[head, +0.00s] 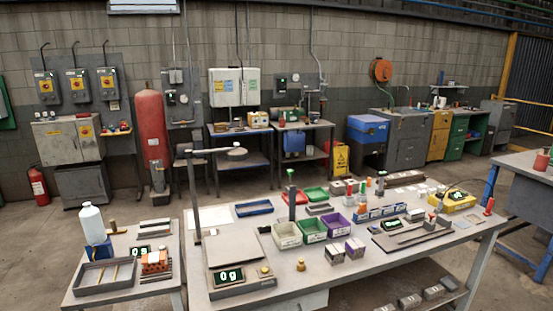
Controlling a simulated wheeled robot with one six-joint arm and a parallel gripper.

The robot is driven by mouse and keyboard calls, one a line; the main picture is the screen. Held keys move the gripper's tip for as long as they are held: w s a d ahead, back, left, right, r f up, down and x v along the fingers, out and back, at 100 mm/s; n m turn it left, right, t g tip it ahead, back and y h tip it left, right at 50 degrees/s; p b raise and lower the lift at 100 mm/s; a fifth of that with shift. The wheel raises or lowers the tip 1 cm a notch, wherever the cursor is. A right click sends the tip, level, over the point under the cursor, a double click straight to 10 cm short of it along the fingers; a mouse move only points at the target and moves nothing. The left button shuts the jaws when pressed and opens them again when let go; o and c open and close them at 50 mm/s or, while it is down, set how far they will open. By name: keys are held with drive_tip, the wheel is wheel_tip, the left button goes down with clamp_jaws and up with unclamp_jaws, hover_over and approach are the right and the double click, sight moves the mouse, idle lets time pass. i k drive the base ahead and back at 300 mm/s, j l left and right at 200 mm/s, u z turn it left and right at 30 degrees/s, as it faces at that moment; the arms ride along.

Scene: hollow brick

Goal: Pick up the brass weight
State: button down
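A small brass weight (301,264) stands on the bare front part of the main table, right of a flat scale (233,252) whose display reads 0 g. A second tiny brass-coloured piece (265,270) sits at the scale's front right corner; its exact shape is too small to tell. My gripper is not in view.
The main table (350,268) also holds green bins (287,235), a purple bin (338,223), small blocks (355,248) and a tall lamp stand (195,190). A smaller table at left carries a grey tray (104,291). Bare tabletop surrounds the brass weight.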

sight(301, 264)
drive_tip(key=i+l+z, duration=0.2)
drive_tip(key=i, duration=0.35)
drive_tip(key=i+l+z, duration=0.25)
drive_tip(key=i, duration=0.3)
drive_tip(key=j, duration=0.1)
